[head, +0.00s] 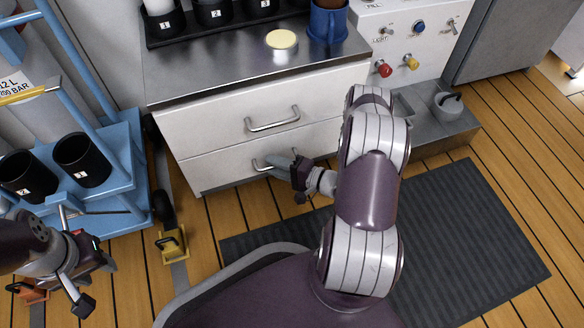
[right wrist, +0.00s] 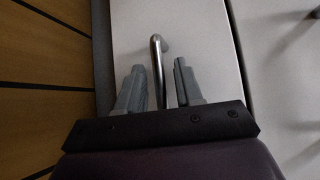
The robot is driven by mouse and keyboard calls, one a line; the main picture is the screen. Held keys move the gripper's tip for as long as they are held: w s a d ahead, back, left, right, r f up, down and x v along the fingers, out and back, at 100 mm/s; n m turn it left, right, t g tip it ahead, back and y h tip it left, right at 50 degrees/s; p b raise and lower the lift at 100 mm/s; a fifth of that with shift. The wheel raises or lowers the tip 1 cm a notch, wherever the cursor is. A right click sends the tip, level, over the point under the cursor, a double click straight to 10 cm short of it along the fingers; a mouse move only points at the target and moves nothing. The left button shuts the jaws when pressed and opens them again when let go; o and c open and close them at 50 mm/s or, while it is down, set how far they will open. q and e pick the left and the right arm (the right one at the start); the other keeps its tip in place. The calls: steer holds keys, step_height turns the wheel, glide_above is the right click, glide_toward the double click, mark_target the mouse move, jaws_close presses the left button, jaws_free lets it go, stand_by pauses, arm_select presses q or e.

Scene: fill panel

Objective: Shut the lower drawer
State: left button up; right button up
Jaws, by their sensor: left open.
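The lower drawer (head: 222,166) is the bottom white front of the cabinet in the head view. It looks flush or nearly flush with the front above; a small gap is hard to tell. Its metal bar handle (head: 262,163) is partly hidden by my right gripper (head: 283,168). In the right wrist view, the handle (right wrist: 158,65) stands between the two grey fingers of my right gripper (right wrist: 158,88), with space visible on both sides, so the gripper is open around it. My left gripper (head: 90,284) is open and empty at the lower left, far from the drawer.
The upper drawer (head: 215,115) has its own bar handle (head: 272,120). A blue trolley (head: 120,160) with black cups stands left of the cabinet. A yellow floor clamp (head: 172,245) is on the floor near it. A dark mat (head: 470,225) lies before the cabinet.

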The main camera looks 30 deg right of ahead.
steer(key=p+v, duration=0.5)
steer(key=v, duration=0.6)
steer(key=shift+s, duration=0.2)
steer(key=shift+d+r, duration=0.1)
steer(key=shift+d, duration=0.05)
